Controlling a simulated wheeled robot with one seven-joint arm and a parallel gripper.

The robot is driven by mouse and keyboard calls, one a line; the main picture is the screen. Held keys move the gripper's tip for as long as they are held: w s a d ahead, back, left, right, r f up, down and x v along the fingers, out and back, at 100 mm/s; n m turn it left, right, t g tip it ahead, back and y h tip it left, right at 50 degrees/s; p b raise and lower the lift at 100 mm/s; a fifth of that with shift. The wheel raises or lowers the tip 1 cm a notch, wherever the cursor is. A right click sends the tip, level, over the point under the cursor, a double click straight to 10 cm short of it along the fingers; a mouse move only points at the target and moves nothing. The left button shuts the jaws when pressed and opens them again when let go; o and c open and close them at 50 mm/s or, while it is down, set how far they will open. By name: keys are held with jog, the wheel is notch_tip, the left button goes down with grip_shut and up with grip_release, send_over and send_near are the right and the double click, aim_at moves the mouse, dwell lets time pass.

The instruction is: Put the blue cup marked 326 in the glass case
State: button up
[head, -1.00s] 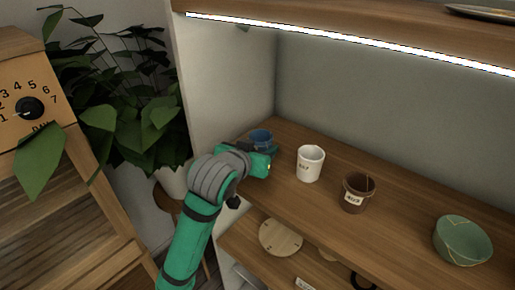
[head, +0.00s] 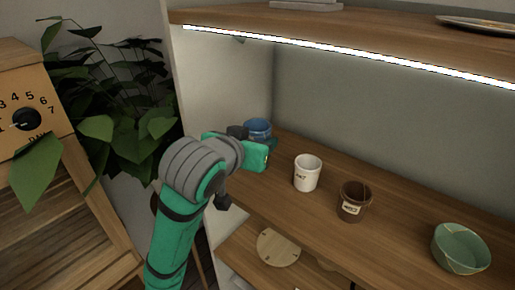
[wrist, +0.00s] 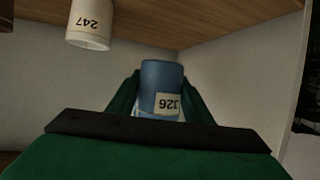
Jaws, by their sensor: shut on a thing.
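The blue cup (head: 258,127) is at the left end of the lit shelf in the head view, partly hidden behind my gripper. In the wrist view the same blue cup (wrist: 161,80) sits between my two fingers, with a pale label reading 326 that appears upside down. My gripper (wrist: 160,100) is shut on the cup. In the head view my gripper (head: 266,146) reaches in from the left; its fingertips are mostly hidden. I cannot tell whether the cup's base touches the shelf. No glass case shows in these frames.
A white cup (head: 307,173) marked 247 stands right of my gripper, then a brown labelled cup (head: 353,201) and a green bowl with gold seams (head: 460,248). A lit upper shelf (head: 350,37) hangs above. A plant (head: 115,120) and a wooden cabinet with a dial (head: 26,119) stand left.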

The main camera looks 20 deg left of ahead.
jog(key=d+v, duration=0.2)
jog(key=v, duration=0.7)
jog(key=shift+s+r, duration=0.2)
jog(key=shift+w, duration=0.1)
